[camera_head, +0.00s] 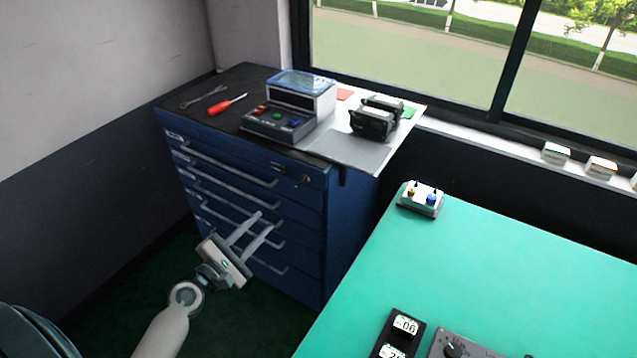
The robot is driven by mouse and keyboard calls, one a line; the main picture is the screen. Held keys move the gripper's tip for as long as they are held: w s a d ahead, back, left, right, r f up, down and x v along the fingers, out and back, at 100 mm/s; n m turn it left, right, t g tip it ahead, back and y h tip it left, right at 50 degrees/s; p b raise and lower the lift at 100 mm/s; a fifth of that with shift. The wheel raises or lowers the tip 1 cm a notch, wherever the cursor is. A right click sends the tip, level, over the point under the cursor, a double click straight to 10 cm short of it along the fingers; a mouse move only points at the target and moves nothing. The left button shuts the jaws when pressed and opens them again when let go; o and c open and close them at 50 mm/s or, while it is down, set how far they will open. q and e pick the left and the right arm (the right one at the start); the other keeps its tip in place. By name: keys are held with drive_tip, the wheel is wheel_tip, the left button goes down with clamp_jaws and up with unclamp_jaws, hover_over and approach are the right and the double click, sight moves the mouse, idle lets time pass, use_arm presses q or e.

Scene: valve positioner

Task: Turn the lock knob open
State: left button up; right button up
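The small lock knob (305,180) is at the top right of the front of the blue drawer cabinet (340,215). It is too small to tell which way it is turned. My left gripper (266,220) is in front of the drawers, below and to the left of the knob in the picture. Its two fingers are apart with nothing between them, and they point up and right. They overlap the lower drawer handles in the picture; I cannot tell whether they touch them. My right gripper is out of view.
Long handles (230,167) stick out from the drawers. A green-topped table (470,270) stands at the right, with a small terminal box (421,199) on its corner.

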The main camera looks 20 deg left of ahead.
use_arm(q)
drive_tip(key=shift+a, duration=0.1)
drive_tip(key=shift+w, duration=0.1)
drive_tip(key=p, duration=0.2)
approach(298, 186)
drive_tip(key=w, duration=0.3)
drive_tip(key=w+d, duration=0.1)
drive_tip(key=w, duration=0.5)
drive_tip(key=shift+d+r, duration=0.1)
drive_tip(key=shift+d, duration=0.05)
clamp_jaws()
